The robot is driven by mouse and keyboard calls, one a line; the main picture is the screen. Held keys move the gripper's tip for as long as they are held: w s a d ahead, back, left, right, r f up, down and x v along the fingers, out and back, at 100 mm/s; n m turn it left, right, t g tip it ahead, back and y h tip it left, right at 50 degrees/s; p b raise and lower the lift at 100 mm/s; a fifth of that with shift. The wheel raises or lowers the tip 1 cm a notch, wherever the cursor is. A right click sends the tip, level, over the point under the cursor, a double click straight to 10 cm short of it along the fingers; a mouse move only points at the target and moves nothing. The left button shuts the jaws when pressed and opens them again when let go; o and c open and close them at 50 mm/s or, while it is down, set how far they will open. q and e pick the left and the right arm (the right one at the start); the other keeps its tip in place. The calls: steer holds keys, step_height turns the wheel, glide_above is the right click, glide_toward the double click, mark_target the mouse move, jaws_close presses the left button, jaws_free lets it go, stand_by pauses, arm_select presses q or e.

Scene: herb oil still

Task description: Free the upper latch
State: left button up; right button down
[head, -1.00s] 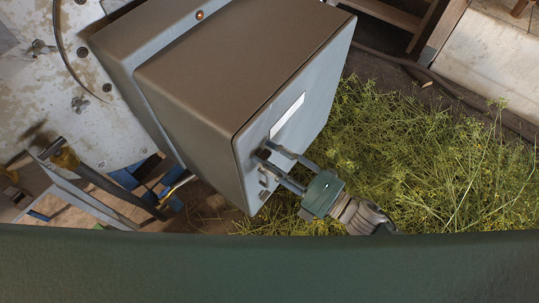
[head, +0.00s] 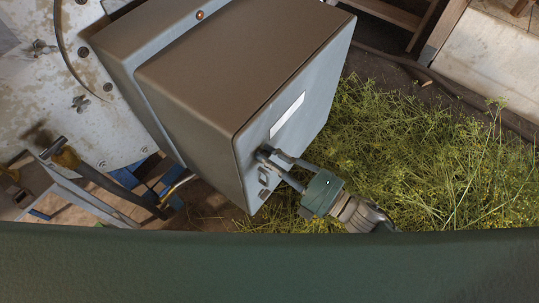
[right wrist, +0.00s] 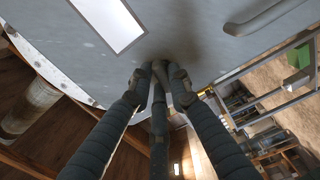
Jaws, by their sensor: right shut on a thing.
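A grey metal cabinet (head: 235,75) fills the middle of the head view, tilted in the picture, with a white label (head: 287,115) on its front face. My right gripper (head: 268,155) reaches that face from the lower right. Its fingers have closed on the upper latch, just below the label, and mostly hide it. Small grey metal fittings (head: 263,181) show on the face below the fingers. In the right wrist view the fingertips (right wrist: 160,76) are together against the cabinet face (right wrist: 190,35), near the label (right wrist: 108,22). My left gripper is out of view.
A grey bar handle (right wrist: 264,16) stands out from the face in the right wrist view. Cut yellow-green herbs (head: 410,150) lie right of the cabinet. A worn pale plate (head: 40,90) with wing nuts is at the left, above a metal frame (head: 90,200).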

steer(key=m+p, duration=0.1)
steer(key=m, duration=0.3)
steer(key=shift+w+d, duration=0.1)
steer(key=m+p, duration=0.1)
steer(key=m, duration=0.3)
steer(key=shift+m+p, duration=0.35)
steer(key=shift+m, duration=0.05)
steer(key=m, duration=0.4)
steer(key=shift+w+f+m+p, duration=0.1)
steer(key=shift+f+m+p, duration=0.05)
steer(key=shift+m+p, duration=0.2)
steer(key=shift+f+m, duration=0.15)
steer(key=shift+m, duration=1.7)
steer(key=c, duration=1.6)
jaws_free()
steer(key=v, duration=1.2)
